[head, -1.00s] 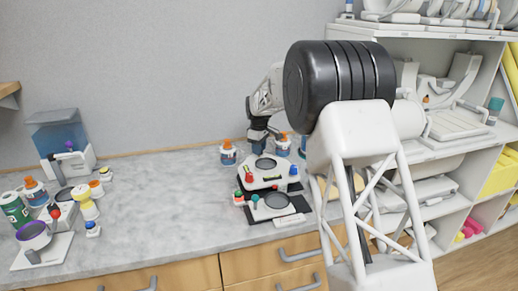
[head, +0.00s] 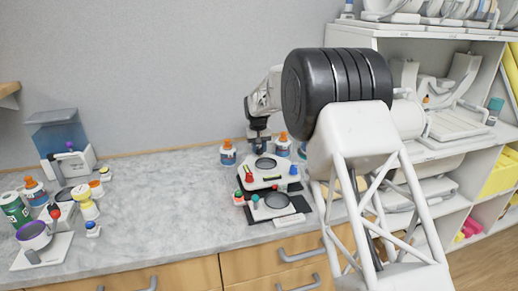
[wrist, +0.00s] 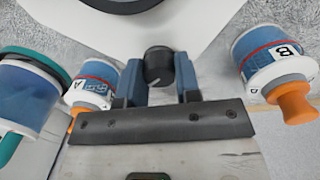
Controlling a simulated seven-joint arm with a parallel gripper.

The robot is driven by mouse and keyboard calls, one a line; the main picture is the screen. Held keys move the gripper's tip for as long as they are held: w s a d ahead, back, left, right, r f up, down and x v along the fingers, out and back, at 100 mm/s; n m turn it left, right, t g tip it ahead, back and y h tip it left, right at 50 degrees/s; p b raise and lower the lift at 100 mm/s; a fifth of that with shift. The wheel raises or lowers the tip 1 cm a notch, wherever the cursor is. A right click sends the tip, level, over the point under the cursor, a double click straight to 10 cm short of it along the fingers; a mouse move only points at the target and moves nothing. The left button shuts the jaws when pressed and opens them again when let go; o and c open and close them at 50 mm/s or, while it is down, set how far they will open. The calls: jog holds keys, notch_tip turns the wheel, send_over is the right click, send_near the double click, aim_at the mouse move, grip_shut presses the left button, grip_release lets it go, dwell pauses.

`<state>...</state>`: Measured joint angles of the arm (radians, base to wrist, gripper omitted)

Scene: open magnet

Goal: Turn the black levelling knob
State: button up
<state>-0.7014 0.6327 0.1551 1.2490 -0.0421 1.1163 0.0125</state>
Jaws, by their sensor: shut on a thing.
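The black levelling knob (wrist: 158,66) is a small round dark knob with a pale line on it, in the upper middle of the wrist view. It sits at the edge of a white body (wrist: 215,12). My gripper (wrist: 159,80) has one blue-grey finger on each side of the knob and is shut on it. In the head view my gripper (head: 258,138) reaches down at the back of the white device (head: 262,179), which has a dark round plate on top. The knob is hidden there.
Bottles stand close to both fingers: bottle A (wrist: 92,85) on the left, bottle B (wrist: 272,58) on the right. A lower unit (head: 272,205) stands in front of the device. Bottles and instruments crowd the counter's left end; the counter (head: 160,200) between is clear. Shelves stand right.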

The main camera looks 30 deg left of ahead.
aim_at(258, 148)
jog(key=m, duration=0.4)
jog(key=shift+m, duration=0.3)
jog(key=m, duration=0.4)
jog(key=shift+m, duration=0.3)
jog(key=o, duration=0.9)
jog(key=shift+a+r, duration=0.15)
jog(key=shift+r, duration=1.8)
jog(key=shift+a+r, duration=0.15)
jog(key=shift+r, duration=1.8)
